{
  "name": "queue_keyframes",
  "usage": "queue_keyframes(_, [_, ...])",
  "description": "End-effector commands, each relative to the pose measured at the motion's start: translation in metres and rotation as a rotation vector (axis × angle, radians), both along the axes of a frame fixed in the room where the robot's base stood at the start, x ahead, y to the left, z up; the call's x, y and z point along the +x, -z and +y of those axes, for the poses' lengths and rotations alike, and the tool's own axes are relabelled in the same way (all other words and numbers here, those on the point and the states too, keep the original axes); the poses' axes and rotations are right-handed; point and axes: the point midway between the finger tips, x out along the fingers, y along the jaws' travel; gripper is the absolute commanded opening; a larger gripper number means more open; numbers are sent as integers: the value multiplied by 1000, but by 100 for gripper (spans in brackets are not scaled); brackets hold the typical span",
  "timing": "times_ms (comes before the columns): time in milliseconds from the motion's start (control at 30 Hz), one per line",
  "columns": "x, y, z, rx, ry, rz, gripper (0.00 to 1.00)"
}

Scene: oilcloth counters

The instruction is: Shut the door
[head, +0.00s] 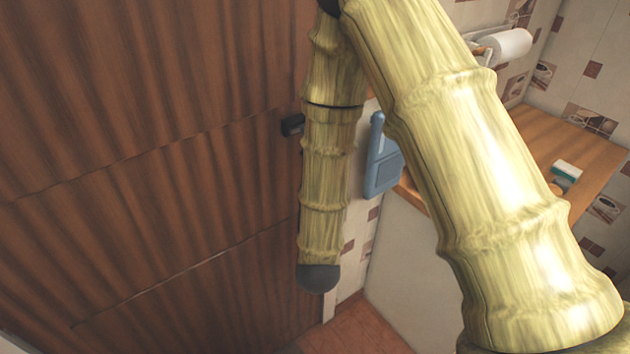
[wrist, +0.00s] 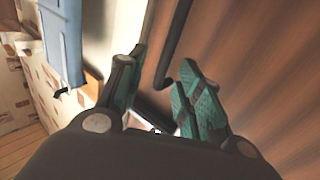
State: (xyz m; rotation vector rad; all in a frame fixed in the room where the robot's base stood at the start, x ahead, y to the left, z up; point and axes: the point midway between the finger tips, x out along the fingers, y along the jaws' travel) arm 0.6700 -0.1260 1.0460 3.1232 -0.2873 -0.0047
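The brown wooden door (head: 150,150) fills the left of the head view. It also fills the right of the wrist view (wrist: 260,60). A small dark fitting (head: 293,125) sits near its right edge, partly behind my arm. In the wrist view a thin dark bar (wrist: 178,35), which looks like a door handle, runs along the door just beyond my fingertips. My gripper (wrist: 162,62) is open, its teal-padded fingers apart with nothing clearly held. Whether a finger touches the bar or door, I cannot tell. My gripper is hidden in the head view.
A blue cutting board (head: 383,165) hangs at the end of the counter, right of the door; it also shows in the wrist view (wrist: 62,40). The wooden countertop (head: 560,140) holds a sponge (head: 567,169). A paper roll (head: 508,45) is on the wall. Reddish floor (head: 360,332) shows below.

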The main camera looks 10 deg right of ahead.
Motion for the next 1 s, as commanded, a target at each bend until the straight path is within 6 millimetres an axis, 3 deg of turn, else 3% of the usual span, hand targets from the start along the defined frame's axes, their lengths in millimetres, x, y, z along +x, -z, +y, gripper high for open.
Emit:
queue_keyframes(200, [-39,1,7,0,-1,4,35])
queue_keyframes(400, [-62,1,11,1,0,2,35])
queue_keyframes(1000, [-70,0,12,0,1,1,35])
